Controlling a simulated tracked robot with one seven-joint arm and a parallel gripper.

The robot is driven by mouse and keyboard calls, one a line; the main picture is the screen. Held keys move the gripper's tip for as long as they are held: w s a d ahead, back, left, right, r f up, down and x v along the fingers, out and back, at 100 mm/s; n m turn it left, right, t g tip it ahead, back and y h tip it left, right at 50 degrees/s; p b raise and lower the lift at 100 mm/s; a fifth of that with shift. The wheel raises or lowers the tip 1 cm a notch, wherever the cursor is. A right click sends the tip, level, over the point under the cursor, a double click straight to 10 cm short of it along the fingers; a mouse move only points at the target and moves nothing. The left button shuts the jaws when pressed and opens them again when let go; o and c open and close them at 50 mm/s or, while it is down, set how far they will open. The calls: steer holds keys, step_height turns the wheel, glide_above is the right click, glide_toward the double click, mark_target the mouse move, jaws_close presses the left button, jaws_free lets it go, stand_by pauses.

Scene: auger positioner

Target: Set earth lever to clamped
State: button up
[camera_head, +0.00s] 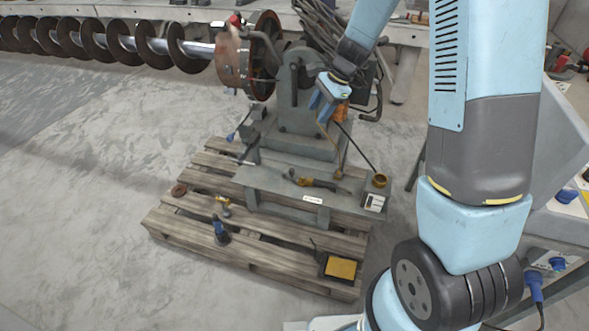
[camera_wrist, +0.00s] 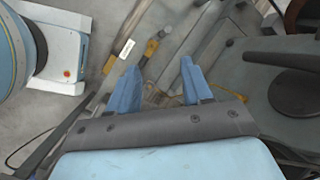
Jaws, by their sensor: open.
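The grey positioner (camera_head: 305,125) stands on a wooden pallet and carries the auger (camera_head: 125,45) at its rusty faceplate (camera_head: 232,62). A dark lever (camera_head: 294,84) shows on the positioner's side. In the wrist view a dark lever bar (camera_wrist: 283,57) with a round hub (camera_wrist: 296,93) lies at the right. I cannot tell for sure that this is the earth lever, or which setting it has. My gripper (camera_head: 322,108) is open and empty, just right of the positioner's upright in the head view. Its two blue fingers (camera_wrist: 158,84) stand apart, left of the lever bar in the wrist view.
A grey shelf (camera_head: 270,185) holds a yellow-handled torch (camera_head: 310,181). Dark cables (camera_head: 318,28) hang behind the positioner, and an orange cable (camera_wrist: 185,96) runs below my fingers. The pallet (camera_head: 265,255) carries small tools. Open floor (camera_head: 80,200) lies to the left.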

mark_target(293, 170)
steer(key=w+a+f+m, duration=0.1)
steer(key=a+f, duration=0.1)
steer(key=f, duration=0.7)
steer(key=w+a+f+m, duration=0.1)
steer(key=a+f+m, duration=0.1)
steer(key=f, duration=0.8)
steer(key=w+a+f+m+g, duration=0.1)
steer(key=a+f, duration=0.2)
steer(key=f, duration=0.6)
steer(key=shift+w+a+f, duration=0.2)
steer(key=shift+a, duration=0.2)
steer(key=shift+c, duration=0.2)
jaws_close()
